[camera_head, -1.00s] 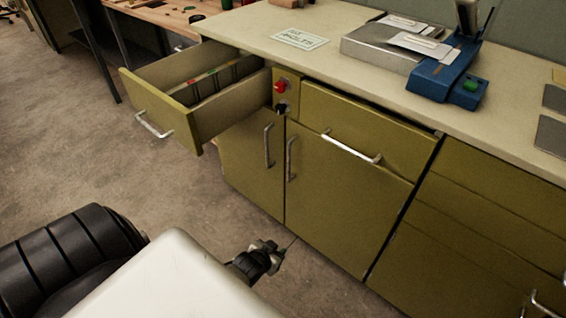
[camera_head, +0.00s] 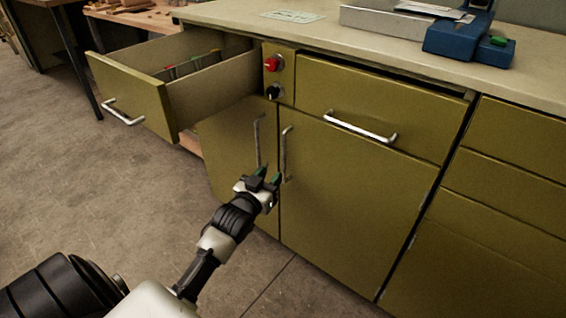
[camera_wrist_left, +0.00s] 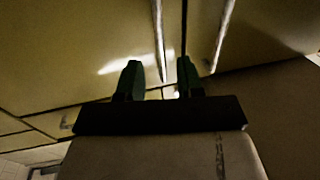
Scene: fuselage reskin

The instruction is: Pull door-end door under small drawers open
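Two olive cabinet doors stand side by side and look shut: the left door (camera_head: 228,140) under the pulled-out drawer, and the right door (camera_head: 345,205). Each has an upright metal handle near their shared seam: the left handle (camera_head: 257,142) and the right handle (camera_head: 285,153). My left gripper (camera_head: 268,174) is in front of the seam, at the lower ends of the handles. In the left wrist view its two dark green fingers (camera_wrist_left: 159,80) are apart, with one bright handle bar (camera_wrist_left: 158,40) in line with the gap; contact is unclear. My right gripper is not in view.
The pulled-out drawer (camera_head: 130,95) juts over the left door. A shut drawer (camera_head: 375,110) is above the right door. A panel with a red button (camera_head: 271,63) and a black knob (camera_head: 274,92) sits between. The countertop (camera_head: 380,45) holds a blue device (camera_head: 470,40).

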